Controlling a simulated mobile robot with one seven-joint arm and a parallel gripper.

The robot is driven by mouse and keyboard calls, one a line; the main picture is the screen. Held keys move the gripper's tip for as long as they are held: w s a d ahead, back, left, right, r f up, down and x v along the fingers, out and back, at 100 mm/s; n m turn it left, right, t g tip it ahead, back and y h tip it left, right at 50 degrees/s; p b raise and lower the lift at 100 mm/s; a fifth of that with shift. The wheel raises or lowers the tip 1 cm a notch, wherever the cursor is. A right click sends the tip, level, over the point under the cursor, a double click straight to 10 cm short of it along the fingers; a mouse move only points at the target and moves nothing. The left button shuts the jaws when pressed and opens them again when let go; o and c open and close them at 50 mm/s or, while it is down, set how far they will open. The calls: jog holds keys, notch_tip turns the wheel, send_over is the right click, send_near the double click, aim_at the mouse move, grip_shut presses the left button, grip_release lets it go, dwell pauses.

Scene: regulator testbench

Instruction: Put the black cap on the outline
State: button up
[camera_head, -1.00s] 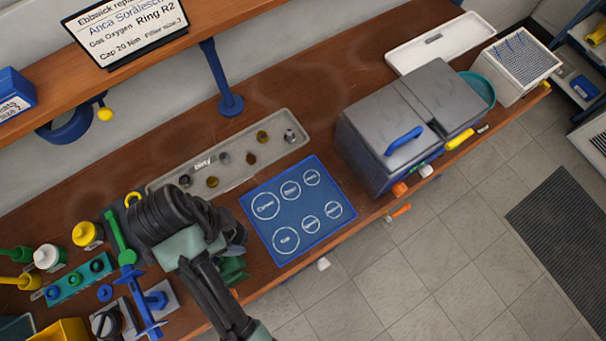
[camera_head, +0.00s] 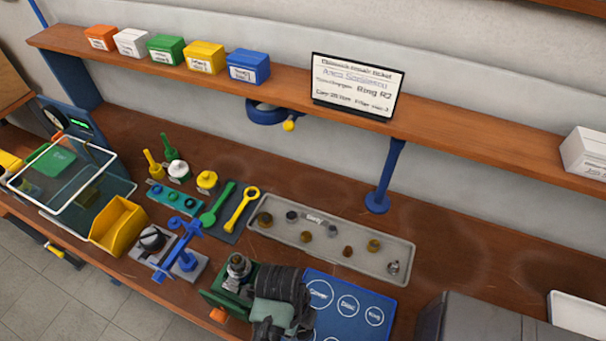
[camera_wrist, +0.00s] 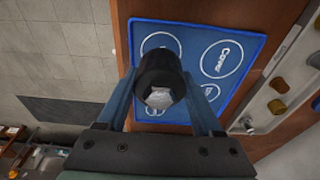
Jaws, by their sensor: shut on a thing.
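My gripper (camera_wrist: 160,92) is shut on the black cap (camera_wrist: 158,66), a short dark cylinder held between two blue fingers, with a pale faceted face inside its near end. In the wrist view the cap appears in front of the blue mat (camera_wrist: 190,24) and partly hides a white outline (camera_wrist: 160,35) whose label is covered. The outline labelled Cover (camera_wrist: 222,60) is clear to the right. I cannot tell the cap's height above the mat. In the head view my arm covers the left part of the mat (camera_head: 352,327), and the fingers and cap are hidden.
A green vise (camera_head: 228,288) holding a metal part stands just left of my arm. A grey tray (camera_head: 352,268) with several small parts lies behind the mat. A blue stand (camera_head: 180,250) is further left. A grey box (camera_head: 470,320) stands to the right.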

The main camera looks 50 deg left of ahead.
aim_at(301, 331)
jog(key=shift+f, duration=2.25)
jog(key=shift+f, duration=0.15)
jog(key=o, duration=1.4)
jog(key=r, duration=0.4)
jog(key=a+r, duration=0.1)
jog(key=r, duration=0.3)
jog(key=s+r, duration=0.1)
jog(key=r, duration=0.3)
jog(key=shift+a+r, duration=0.15)
jog(key=shift+a, duration=0.1)
jog(key=shift+w, duration=0.1)
